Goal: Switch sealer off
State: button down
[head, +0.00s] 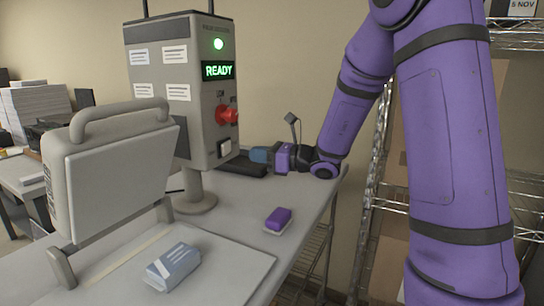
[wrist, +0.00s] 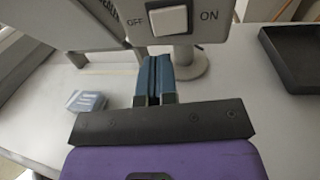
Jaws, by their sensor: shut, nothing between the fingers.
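The sealer's grey control box (head: 175,85) stands on a post on the table, with a lit green lamp (head: 218,44) and a green READY display (head: 218,70). A white rocker switch (head: 224,147) is low on its front face. In the wrist view the switch (wrist: 169,20) sits between OFF on the left and ON on the right; its tilt is unclear. My gripper (head: 252,155) is at the right of the box, near switch height. Its blue fingers (wrist: 153,58) are shut and empty, pointing toward the box just below the switch in the wrist view. Contact is not visible.
A red knob (head: 228,115) is above the switch. The grey press with a handle (head: 112,175) stands at left. A wire rack (head: 375,180) stands right.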

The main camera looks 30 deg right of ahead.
aim_at(226, 151)
jog(key=x, duration=0.7)
jog(key=shift+a, duration=0.1)
